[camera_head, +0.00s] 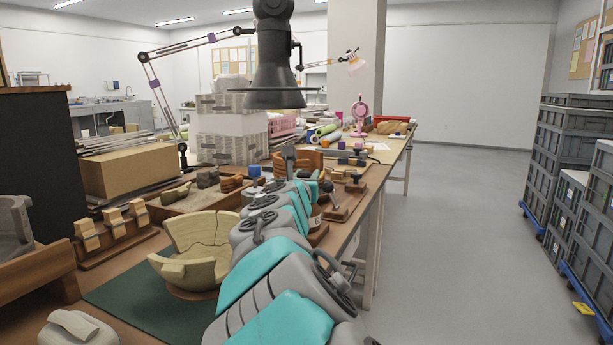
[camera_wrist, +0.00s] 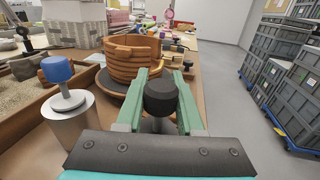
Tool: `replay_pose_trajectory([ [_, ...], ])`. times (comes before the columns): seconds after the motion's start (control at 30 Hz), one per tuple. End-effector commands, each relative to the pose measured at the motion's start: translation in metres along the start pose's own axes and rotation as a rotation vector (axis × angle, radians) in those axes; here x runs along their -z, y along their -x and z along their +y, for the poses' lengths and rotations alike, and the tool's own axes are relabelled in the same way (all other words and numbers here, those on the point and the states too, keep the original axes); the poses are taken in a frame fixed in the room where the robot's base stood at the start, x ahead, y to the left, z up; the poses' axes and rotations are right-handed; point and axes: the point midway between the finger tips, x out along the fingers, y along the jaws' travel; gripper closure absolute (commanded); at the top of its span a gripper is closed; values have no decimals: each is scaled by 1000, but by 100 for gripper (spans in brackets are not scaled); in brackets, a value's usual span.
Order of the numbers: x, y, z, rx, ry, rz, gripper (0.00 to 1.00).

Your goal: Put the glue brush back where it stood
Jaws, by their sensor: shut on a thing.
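My gripper (camera_wrist: 162,98) is in the wrist view, its two green fingers closed on either side of a dark round-topped handle (camera_wrist: 161,95). I take this to be the glue brush; its lower end is hidden behind the gripper's dark plate. In the head view my gripper (camera_head: 320,184) is at the far end of my arm, over the right part of the bench, and the dark handle shows small at its tip. I cannot tell whether the brush's lower end touches anything. A metal cylinder (camera_wrist: 75,130) with a blue-topped knob (camera_wrist: 57,70) stands to the left.
A terracotta coiled vessel (camera_wrist: 130,62) stands just beyond my gripper. A cream cracked bowl (camera_head: 188,272) stands beside my arm. A sand tray (camera_head: 180,205) with sherds lies at left. The bench's right edge is close; open floor (camera_head: 455,240) lies beyond, then stacked grey crates (camera_head: 560,150).

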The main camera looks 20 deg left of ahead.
Motion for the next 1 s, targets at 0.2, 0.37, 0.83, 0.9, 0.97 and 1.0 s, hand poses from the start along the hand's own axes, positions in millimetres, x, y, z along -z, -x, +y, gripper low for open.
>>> replay_pose_trajectory([
  [0.2,1,0,0,0,1,0,100],
  [0.37,1,0,0,0,0,0,100],
  [0.83,1,0,0,0,0,0,29],
  [0.9,1,0,0,0,0,0,29],
  [0.97,1,0,0,0,0,0,29],
  [1.0,1,0,0,0,0,0,29],
])
